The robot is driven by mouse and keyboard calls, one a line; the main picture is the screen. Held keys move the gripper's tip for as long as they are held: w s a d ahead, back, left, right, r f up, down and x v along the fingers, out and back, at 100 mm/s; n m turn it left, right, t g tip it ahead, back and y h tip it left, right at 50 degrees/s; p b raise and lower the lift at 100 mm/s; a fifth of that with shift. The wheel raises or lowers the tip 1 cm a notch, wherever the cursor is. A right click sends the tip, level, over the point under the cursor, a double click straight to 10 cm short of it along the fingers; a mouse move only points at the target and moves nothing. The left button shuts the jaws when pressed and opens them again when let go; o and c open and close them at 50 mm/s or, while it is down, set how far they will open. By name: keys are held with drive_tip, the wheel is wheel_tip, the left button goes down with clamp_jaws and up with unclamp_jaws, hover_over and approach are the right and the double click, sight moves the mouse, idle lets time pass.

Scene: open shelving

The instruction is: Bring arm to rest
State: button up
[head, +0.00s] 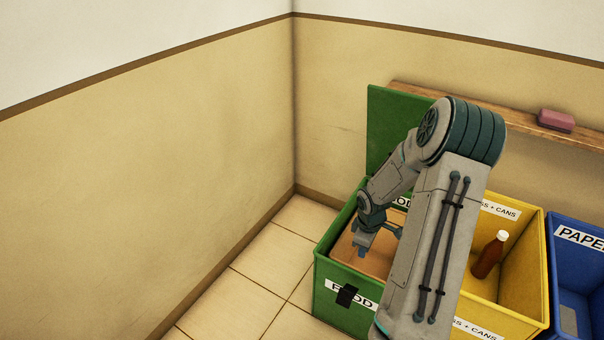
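My arm reaches up and bends over to the left, with my gripper (364,243) pointing down over the green bin (330,292) labelled FOOD. The gripper is small in the head view and partly hidden by my wrist, so its opening is unclear. I cannot tell whether the fingers are above the bin's rim or inside it. No held object can be made out. Part of the green bin is hidden behind my arm.
A yellow bin (526,262) labelled for cans stands right of the green one and holds a brown bottle (489,255) with a white cap. A blue paper bin (577,240) is at far right. A wooden shelf (515,122) on the back wall bears a pink block (556,120). Tiled floor lies clear at left.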

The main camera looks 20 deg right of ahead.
drive_tip(key=s+a+r+m+h+p, duration=0.1)
drive_tip(key=a+r+p, duration=0.25)
drive_tip(key=r, duration=0.65)
drive_tip(key=s+a+r+m+p, duration=0.25)
drive_tip(key=r+p, duration=0.25)
drive_tip(key=r, duration=0.5)
drive_tip(key=s+a+r+m+h+p, duration=0.1)
drive_tip(key=a+r+p, duration=0.3)
drive_tip(key=r, duration=0.6)
drive_tip(key=s+a+r+m+y+p, duration=0.1)
drive_tip(key=s+a+r+p, duration=0.3)
drive_tip(key=r, duration=0.3)
drive_tip(key=s+a+r+m+t+y+p, duration=0.1)
drive_tip(key=s+a+r+p, duration=0.2)
drive_tip(key=r, duration=0.4)
drive_tip(key=s+a+r+m+t+p, duration=0.1)
drive_tip(key=s+a+r+m+p, duration=0.1)
drive_tip(key=s+a+r+p, duration=0.2)
wheel_tip(320, 180, up, 3)
drive_tip(key=shift+s+a+r+y+p, duration=0.15)
drive_tip(key=shift+s+a+y+p, duration=0.25)
drive_tip(key=shift+s+a, duration=0.4)
